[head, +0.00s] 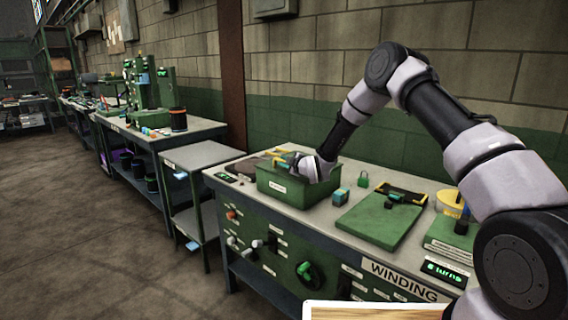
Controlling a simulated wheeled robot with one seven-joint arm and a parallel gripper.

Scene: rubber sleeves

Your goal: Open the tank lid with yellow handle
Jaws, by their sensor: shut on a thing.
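A green tank (272,184), a box with a white label on its front, stands on the left part of the winding bench. My gripper (291,165) is at the tank's top. It is shut at a small yellow part (279,163), which looks like the lid's handle. The gripper and wrist cover much of the tank's top, so the lid's edges and how far it is raised cannot be made out.
Right of the tank on the bench (318,219) are a small teal block (340,196), a green padlock (363,179) and a green board (378,222) with a black and yellow piece on it. A brown wall pillar (231,75) rises behind. Open floor (95,250) lies to the left.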

